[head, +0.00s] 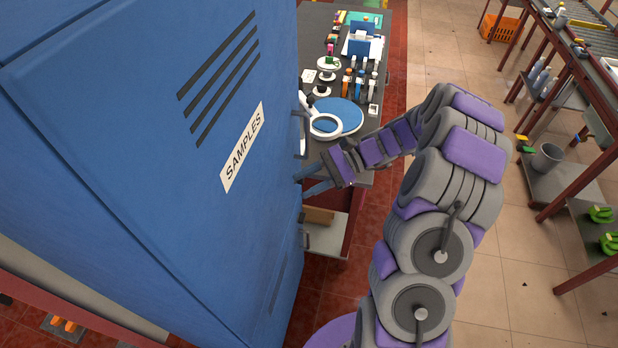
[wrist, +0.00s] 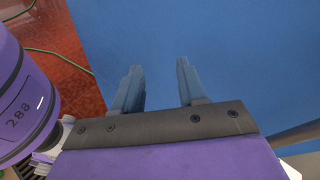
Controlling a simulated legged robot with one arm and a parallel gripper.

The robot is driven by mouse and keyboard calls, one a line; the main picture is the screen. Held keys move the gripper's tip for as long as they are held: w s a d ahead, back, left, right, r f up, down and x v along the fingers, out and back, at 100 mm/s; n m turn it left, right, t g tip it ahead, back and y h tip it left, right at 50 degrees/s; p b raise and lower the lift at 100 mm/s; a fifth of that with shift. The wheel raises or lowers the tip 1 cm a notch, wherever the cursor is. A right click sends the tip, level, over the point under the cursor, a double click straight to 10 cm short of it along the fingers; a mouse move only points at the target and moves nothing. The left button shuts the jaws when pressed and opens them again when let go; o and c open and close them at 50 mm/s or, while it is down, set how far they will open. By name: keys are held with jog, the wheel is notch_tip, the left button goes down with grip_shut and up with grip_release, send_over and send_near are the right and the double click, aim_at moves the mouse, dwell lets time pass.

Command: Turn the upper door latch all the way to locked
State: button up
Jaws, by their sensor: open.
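A tall blue cabinet (head: 130,130) fills the left of the head view, its door marked SAMPLES (head: 242,147). A dark upright handle-like part (head: 305,135), which may be the upper latch, juts from the door's far edge. A smaller grey fitting (head: 304,238) shows lower on that edge. How far either is turned cannot be told. My gripper (head: 304,180) is open beside the door edge, below the upper part and above the lower fitting. In the wrist view my gripper (wrist: 158,80) has its two fingers apart with nothing between them, over plain blue panel (wrist: 230,50); no latch shows there.
A dark bench (head: 345,20) behind my gripper holds several tools, a blue disc (head: 345,115) and a white ring. A metal rack (head: 570,80) stands at the right. The tiled floor (head: 460,60) between is clear. A green cord (wrist: 60,58) lies on the red floor.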

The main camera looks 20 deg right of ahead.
jog(key=w+d+f+m+t+p, duration=0.1)
jog(key=w+d+f+m+t, duration=0.1)
jog(key=d+f+m+t, duration=0.5)
jog(key=w+d+f+m+t+p, duration=0.1)
jog(key=w+d+f+m+t, duration=0.2)
jog(key=d+f, duration=0.75)
jog(key=r+x, duration=0.2)
jog(key=x, duration=1.3)
jog(key=shift+a+r+m+y+b, duration=0.3)
jog(key=shift+a+m+y, duration=0.05)
jog(key=shift+m+y, duration=0.05)
jog(key=shift+w, duration=0.15)
grip_shut()
